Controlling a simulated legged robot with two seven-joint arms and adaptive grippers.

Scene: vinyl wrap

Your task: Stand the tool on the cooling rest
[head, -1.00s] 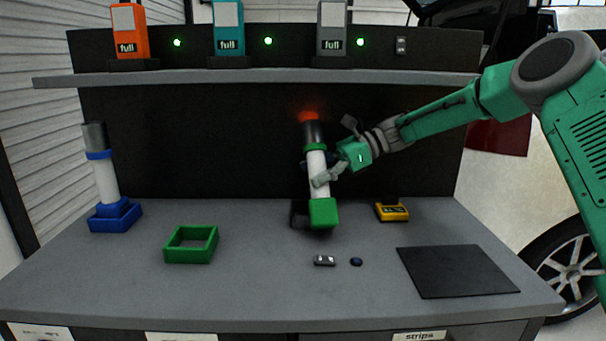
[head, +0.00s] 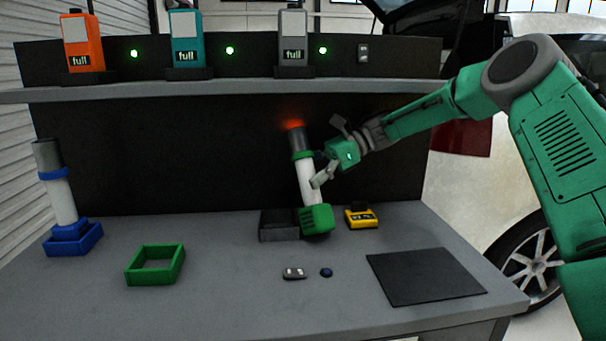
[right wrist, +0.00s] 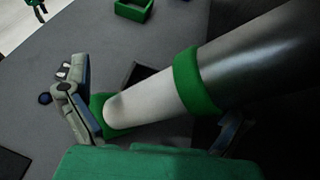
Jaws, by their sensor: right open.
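The tool is a white cylinder (head: 308,180) with a green foot, green collar and dark nozzle, with a red glow at its top. It leans left in the head view, its foot by a dark box. I cannot tell whether the foot touches the bench. My right gripper (head: 321,168) is open, with its fingers either side of the white body; the right wrist view shows the tool (right wrist: 165,98) between them. The green square frame (head: 130,270), apparently the cooling rest, lies empty on the bench to the left.
A blue-collared tool (head: 58,195) stands in a blue holder (head: 75,240) at left. The dark box (head: 278,226), yellow device (head: 361,218), small grey part (head: 294,273), blue knob (head: 326,272) and black mat (head: 425,277) are on the bench. A shelf (head: 230,85) runs above.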

